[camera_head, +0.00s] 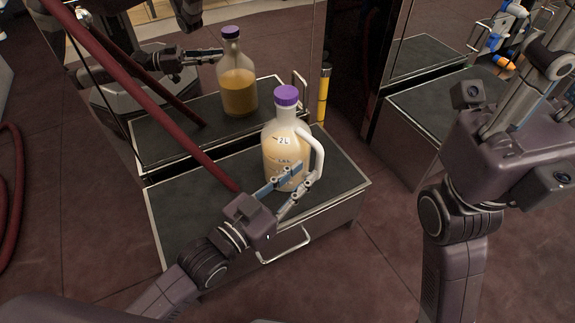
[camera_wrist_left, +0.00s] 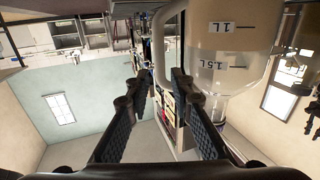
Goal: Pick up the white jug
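The white jug (camera_head: 284,148) is a translucent bottle with a purple cap, a side handle and pale yellowish contents. It stands upright on the dark-topped metal cabinet (camera_head: 195,205). My left gripper (camera_head: 303,178) is at the jug's near side, low by the handle. In the left wrist view, its two fingers (camera_wrist_left: 158,92) are apart with nothing between the tips. The jug (camera_wrist_left: 232,45) appears inverted there, with its handle (camera_wrist_left: 163,50) beyond the gap between the fingers. Contact is unclear. My right gripper (camera_head: 525,85) is raised at the right, away from the jug; its opening is unclear.
A mirror-like panel behind the cabinet shows what looks like a reflection of the jug (camera_head: 238,85) and arm. A dark red hose (camera_head: 150,95) crosses at the left. A yellow cylinder (camera_head: 323,95) stands behind the jug. A second low cabinet (camera_head: 410,135) is at the right.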

